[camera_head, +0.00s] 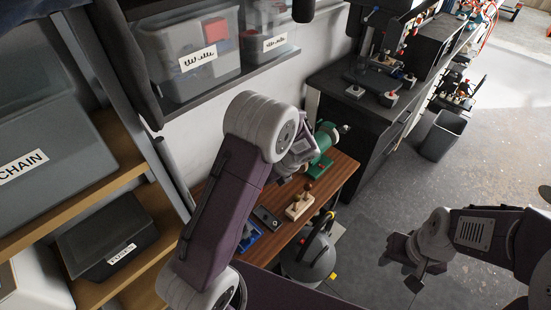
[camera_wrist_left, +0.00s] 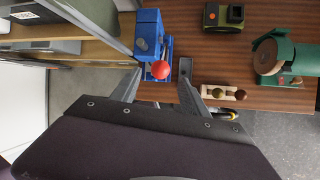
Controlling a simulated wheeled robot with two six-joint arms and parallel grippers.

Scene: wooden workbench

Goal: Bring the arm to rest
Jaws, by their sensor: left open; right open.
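My left arm (camera_head: 228,195) reaches over the wooden workbench (camera_head: 334,182), bent at a pale grey joint. My left gripper (camera_head: 290,168) is partly hidden behind that joint in the head view. In the left wrist view my left gripper (camera_wrist_left: 158,88) has its two fingers apart, with nothing held between them. My right gripper (camera_head: 403,264) is open and empty, above the grey floor at the lower right, away from the bench.
The bench holds a blue device (camera_wrist_left: 149,35) with a red ball (camera_wrist_left: 160,69), a green machine (camera_head: 322,145), a wooden block with knobs (camera_head: 300,205) and a small dark flat item (camera_head: 267,218). Shelves with bins (camera_head: 190,55) flank the left. A grey bucket (camera_head: 442,135) stands on open floor.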

